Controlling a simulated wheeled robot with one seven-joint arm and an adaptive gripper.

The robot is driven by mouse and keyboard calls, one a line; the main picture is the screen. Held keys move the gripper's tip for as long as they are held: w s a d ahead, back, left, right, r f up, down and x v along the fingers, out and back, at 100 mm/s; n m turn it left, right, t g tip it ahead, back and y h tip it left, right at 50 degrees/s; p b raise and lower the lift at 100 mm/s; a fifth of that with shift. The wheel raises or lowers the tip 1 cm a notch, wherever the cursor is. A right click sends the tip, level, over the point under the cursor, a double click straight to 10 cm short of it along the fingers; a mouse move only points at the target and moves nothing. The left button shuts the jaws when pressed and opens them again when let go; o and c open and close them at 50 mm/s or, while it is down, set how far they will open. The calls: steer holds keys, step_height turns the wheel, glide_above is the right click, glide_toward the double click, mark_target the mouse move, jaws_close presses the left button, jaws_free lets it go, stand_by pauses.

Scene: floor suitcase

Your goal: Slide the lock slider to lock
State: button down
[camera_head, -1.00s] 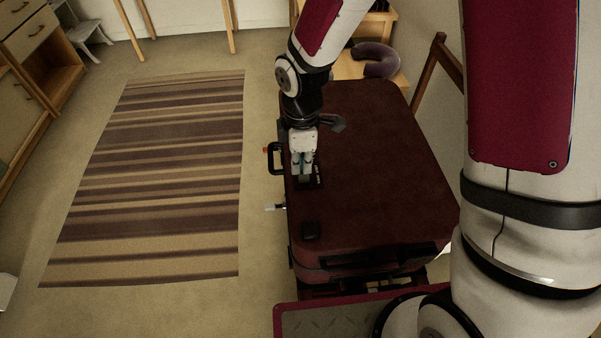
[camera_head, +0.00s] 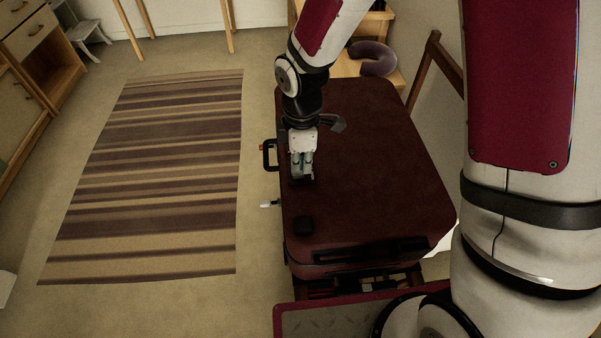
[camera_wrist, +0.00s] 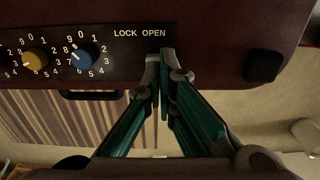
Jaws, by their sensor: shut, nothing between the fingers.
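The dark red suitcase (camera_head: 375,150) stands with its broad face up, below my arm. In the wrist view its black lock panel (camera_wrist: 120,62) has a yellow dial (camera_wrist: 34,61), a blue dial (camera_wrist: 82,55) and the printed words LOCK and OPEN. My gripper (camera_head: 301,180) points down at the panel near the suitcase's left edge. In the wrist view my gripper (camera_wrist: 160,60) is shut and empty, its tips just under the LOCK OPEN lettering. The lock slider cannot be made out; the fingertips cover that spot. I cannot tell whether they touch it.
A black handle (camera_head: 268,155) sticks out from the suitcase's left side. A black corner piece (camera_head: 303,225) lies nearer on the suitcase. A striped rug (camera_head: 160,170) covers the floor at left.

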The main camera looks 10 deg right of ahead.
steer(key=shift+w+a+f, duration=0.1)
steer(key=shift+f, duration=0.3)
steer(key=shift+w+a+f+b, duration=0.35)
steer(key=shift+f+b, duration=0.1)
steer(key=shift+b, duration=0.1)
stand_by(0.3)
